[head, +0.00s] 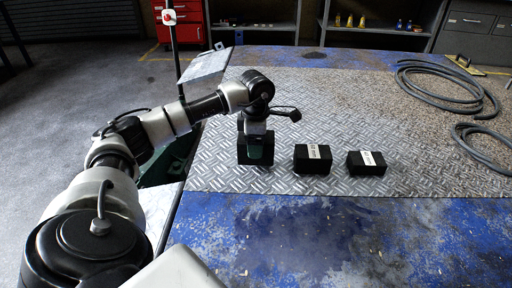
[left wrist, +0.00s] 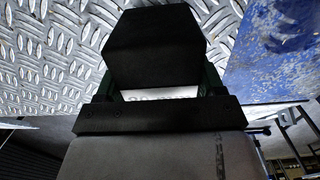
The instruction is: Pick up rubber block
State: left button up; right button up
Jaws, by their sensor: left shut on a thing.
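My left gripper (head: 256,150) points down over the metal tread plate and is shut on a black rubber block (left wrist: 155,45). In the left wrist view the block sits between the green-edged fingers, with a strip of its white label showing. Two more black rubber blocks with white labels, a middle block (head: 301,166) and a right block (head: 357,167), lie on the plate to the right of my gripper, apart from each other. My right gripper is not in view.
The tread plate (head: 330,110) covers much of the worn blue table (head: 330,240). Coiled grey hoses (head: 440,96) lie at the right. Behind the table stand a red tool cabinet (head: 190,14) and grey shelves (head: 370,40). The plate behind the blocks is clear.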

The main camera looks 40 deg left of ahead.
pick_arm(q)
notch_tip(320, 180, up, 2)
jog(key=shift+r, duration=0.1)
jog(key=w+d+r+p, duration=0.1)
jog(key=w+d+r, duration=0.5)
jog(key=w+d, duration=0.2)
jog(key=shift+w+r, duration=0.2)
jog(key=shift+w, duration=0.2)
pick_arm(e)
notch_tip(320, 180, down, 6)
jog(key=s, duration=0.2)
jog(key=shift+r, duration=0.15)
pick_arm(q)
jog(key=shift+p, duration=0.3)
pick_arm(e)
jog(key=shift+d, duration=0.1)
